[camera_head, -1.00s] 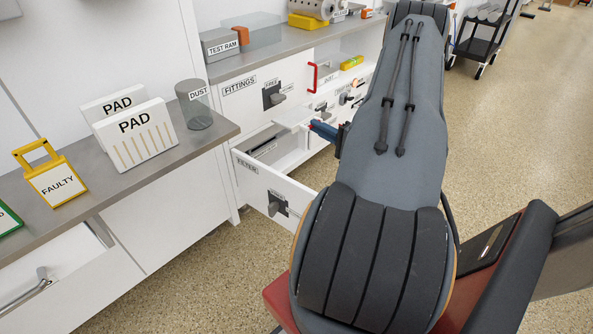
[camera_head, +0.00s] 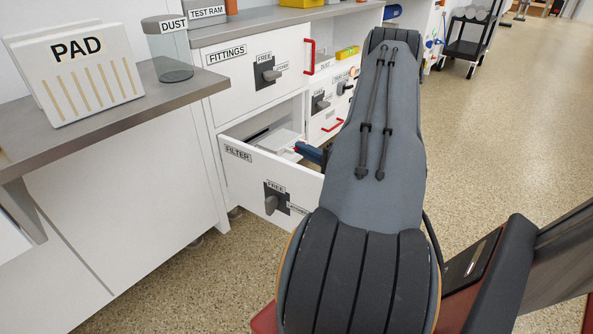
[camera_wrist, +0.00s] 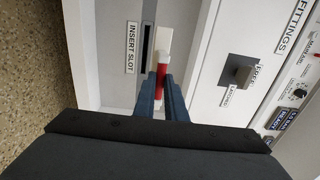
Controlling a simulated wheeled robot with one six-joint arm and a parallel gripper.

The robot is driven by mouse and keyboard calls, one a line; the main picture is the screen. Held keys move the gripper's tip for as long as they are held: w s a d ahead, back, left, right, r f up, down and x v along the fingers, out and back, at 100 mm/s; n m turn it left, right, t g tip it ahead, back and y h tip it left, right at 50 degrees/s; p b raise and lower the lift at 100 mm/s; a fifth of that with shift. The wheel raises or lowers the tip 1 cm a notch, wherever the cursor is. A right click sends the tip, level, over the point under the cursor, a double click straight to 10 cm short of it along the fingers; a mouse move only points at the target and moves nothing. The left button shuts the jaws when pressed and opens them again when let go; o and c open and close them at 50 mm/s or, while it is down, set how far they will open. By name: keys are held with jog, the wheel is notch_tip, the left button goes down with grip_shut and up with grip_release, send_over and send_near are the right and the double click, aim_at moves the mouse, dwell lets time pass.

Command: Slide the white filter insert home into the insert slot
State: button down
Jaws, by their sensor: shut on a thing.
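My gripper (camera_wrist: 162,88) has two blue fingers shut on the red part (camera_wrist: 161,72) of the white filter insert (camera_wrist: 165,38). In the wrist view the insert's white end lies just right of the dark insert slot (camera_wrist: 147,45), whose opening shows uncovered. The label INSERT SLOT (camera_wrist: 131,48) is left of the slot. I cannot tell the gap in height between insert and slot. In the head view my gripper (camera_head: 312,153) shows partly, over the open FILTER drawer (camera_head: 240,180); my arm hides the rest.
The FITTINGS drawer (camera_head: 235,82) stands shut above the FILTER drawer. A red handle (camera_head: 309,55) sticks out to its right. A grey counter (camera_head: 110,95) with a PAD holder (camera_head: 75,75) and a DUST jar (camera_head: 170,55) is at left.

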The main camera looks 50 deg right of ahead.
jog(key=f+b, duration=0.1)
jog(key=f, duration=0.1)
jog(key=w+f+b, duration=0.1)
jog(key=f+b, duration=0.1)
jog(key=shift+w+f, duration=0.2)
jog(key=shift+f, duration=0.1)
jog(key=shift+b, duration=0.35)
jog(key=shift+t, duration=0.6)
jog(key=shift+w+a+f+b, duration=0.1)
jog(key=shift+w+b, duration=0.1)
jog(key=shift+w, duration=0.7)
jog(key=shift+w+a+r+b, duration=0.1)
jog(key=shift+w+b, duration=0.15)
jog(key=shift+w, duration=0.7)
jog(key=shift+w+a+f+b, duration=0.1)
jog(key=shift+w+b, duration=0.1)
jog(key=shift+w, duration=0.7)
jog(key=shift+p, duration=0.65)
jog(key=w+b, duration=0.1)
jog(key=w, duration=0.7)
jog(key=shift+a+b, duration=0.3)
jog(key=shift+b, duration=0.1)
dwell(1.8)
